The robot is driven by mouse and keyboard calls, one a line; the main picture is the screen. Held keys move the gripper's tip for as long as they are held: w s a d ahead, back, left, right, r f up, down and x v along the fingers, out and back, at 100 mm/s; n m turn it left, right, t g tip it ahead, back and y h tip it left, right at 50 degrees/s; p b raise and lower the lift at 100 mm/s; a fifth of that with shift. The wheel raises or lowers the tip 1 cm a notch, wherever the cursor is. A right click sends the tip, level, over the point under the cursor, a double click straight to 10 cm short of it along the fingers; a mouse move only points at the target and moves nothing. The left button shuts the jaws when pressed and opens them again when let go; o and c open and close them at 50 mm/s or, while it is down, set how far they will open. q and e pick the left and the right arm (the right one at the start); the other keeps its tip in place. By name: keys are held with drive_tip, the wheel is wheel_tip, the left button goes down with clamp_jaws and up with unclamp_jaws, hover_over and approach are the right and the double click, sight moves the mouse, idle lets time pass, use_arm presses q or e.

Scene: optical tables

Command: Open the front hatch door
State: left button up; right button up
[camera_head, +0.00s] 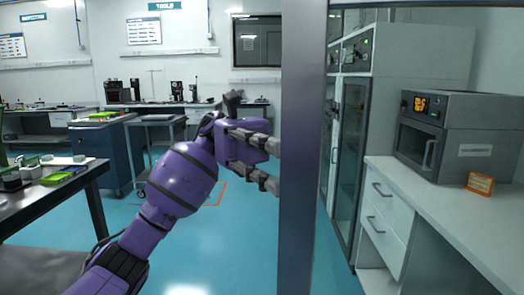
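No door in view is marked as the front hatch door, so I cannot tell which one it is. A wide grey metal upright (303,150) runs from top to bottom near the middle of the head view. I cannot tell whether it is a post or a door edge. My purple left gripper (277,166) reaches in from the left. Its two dark fingers stand apart, one above the other, with a gap between them. Their tips end at the upright's left edge and seem hidden behind it; contact there cannot be seen. My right gripper is out of view.
A grey oven (416,148) with a closed front stands on a white counter (455,215) at right. Tall glass-door cabinets (349,150) stand behind the upright. A dark table (45,205) is at left. A blue cabinet (105,152) stands farther back. The blue floor between is mostly clear.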

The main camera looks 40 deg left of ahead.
use_arm(q)
drive_tip(key=v, duration=0.8)
drive_tip(key=shift+s+a, duration=0.2)
drive_tip(key=shift+s, duration=0.15)
